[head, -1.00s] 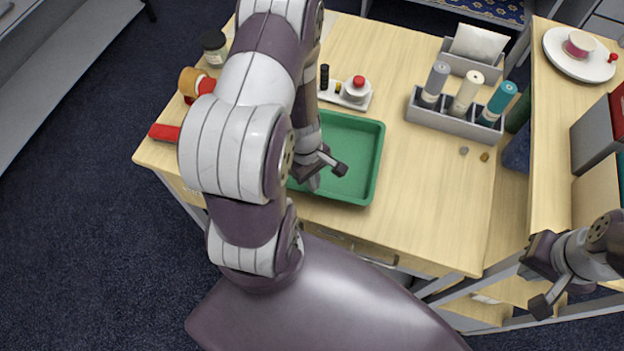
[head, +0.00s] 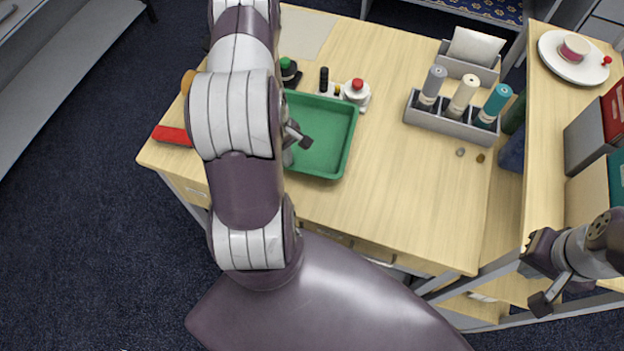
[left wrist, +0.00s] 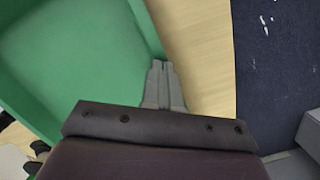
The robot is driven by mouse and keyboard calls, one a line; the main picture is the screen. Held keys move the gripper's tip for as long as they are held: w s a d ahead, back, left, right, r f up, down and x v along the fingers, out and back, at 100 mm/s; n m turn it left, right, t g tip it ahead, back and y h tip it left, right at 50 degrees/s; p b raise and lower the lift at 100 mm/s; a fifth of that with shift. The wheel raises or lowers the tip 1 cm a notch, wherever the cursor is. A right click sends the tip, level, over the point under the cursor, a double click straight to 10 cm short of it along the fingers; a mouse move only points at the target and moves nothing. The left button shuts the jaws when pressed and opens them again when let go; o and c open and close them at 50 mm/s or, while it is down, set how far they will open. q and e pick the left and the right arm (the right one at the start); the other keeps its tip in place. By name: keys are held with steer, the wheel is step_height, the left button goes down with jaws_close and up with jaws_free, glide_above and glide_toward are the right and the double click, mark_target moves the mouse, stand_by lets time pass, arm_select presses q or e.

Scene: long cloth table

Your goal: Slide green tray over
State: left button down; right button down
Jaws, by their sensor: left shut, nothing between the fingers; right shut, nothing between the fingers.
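The green tray (head: 330,145) lies on the wooden table, and its left part is hidden behind my left arm. It also fills the upper left of the left wrist view (left wrist: 70,60). My left gripper (head: 297,147) is shut and empty, low at the tray's near left part. In the left wrist view its closed fingertips (left wrist: 160,82) are right by the tray's wall; I cannot tell whether they touch it. My right gripper (head: 535,285) is shut and empty, off the table's near right side.
A grey holder with several bottles (head: 455,118) stands right of the tray. A small caddy with a red-topped bottle (head: 357,92) is close behind the tray. A red object (head: 172,135) lies at the left edge. The table's front right (head: 420,200) is clear.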

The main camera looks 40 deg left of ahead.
arm_select(q)
steer(key=shift+a+f, duration=0.3)
steer(key=shift+a, duration=0.35)
steer(key=shift+w+a, duration=0.1)
steer(key=shift+a, duration=0.05)
steer(key=shift+r, duration=0.1)
